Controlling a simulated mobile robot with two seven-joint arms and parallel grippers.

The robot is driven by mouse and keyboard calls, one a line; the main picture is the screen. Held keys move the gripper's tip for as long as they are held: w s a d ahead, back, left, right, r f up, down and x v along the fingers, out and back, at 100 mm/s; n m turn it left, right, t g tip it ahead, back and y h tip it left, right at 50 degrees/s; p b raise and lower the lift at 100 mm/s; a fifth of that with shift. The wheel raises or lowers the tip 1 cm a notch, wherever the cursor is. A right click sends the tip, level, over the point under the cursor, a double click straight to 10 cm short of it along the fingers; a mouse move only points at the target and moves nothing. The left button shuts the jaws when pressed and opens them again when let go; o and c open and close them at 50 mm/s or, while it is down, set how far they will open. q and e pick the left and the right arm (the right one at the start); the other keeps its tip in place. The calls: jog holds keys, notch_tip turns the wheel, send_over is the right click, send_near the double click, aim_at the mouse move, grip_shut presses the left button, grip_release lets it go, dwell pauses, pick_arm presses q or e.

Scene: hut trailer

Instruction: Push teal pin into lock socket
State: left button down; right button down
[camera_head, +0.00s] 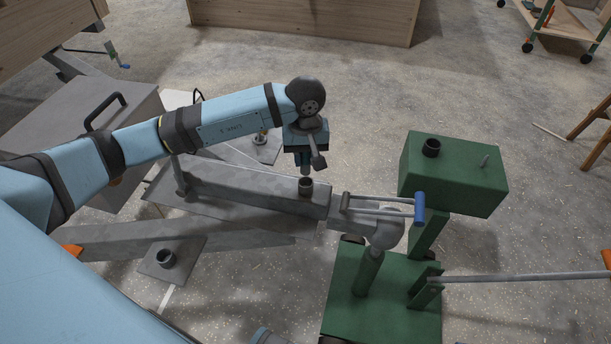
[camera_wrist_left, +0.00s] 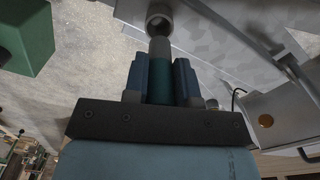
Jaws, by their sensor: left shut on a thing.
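The teal pin (camera_wrist_left: 159,84) with its grey tip is held between the two blue fingers of my left gripper (camera_wrist_left: 160,75) in the left wrist view. The lock socket (camera_wrist_left: 159,17), a short round collar, lies straight ahead of the tip, with part of its dark bore showing. In the head view, my left gripper (camera_head: 304,164) points down above the dark lock socket (camera_head: 306,186) on the end of the grey beam (camera_head: 260,190). The tip is at or just above the socket's mouth; I cannot tell whether it has entered. My right gripper is out of view.
A green block with a dark collar (camera_head: 432,147) stands to the right. A blue-ended handle (camera_head: 419,208) is right of the socket, over a green base (camera_head: 365,300). Plates with collars lie front left (camera_head: 165,257) and behind the beam (camera_head: 262,140). Open floor is behind.

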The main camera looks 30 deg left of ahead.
aim_at(306, 174)
pick_arm(q)
jog(key=shift+f, duration=0.95)
notch_tip(306, 174, down, 4)
jog(key=shift+f+b, duration=0.1)
jog(key=shift+b, duration=0.25)
jog(key=shift+f, duration=0.15)
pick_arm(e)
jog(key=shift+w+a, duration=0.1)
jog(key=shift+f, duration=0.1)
pick_arm(q)
jog(key=shift+f, duration=0.2)
jog(key=c, duration=0.9)
grip_release()
jog(key=shift+c, duration=0.2)
jog(key=shift+r, duration=0.1)
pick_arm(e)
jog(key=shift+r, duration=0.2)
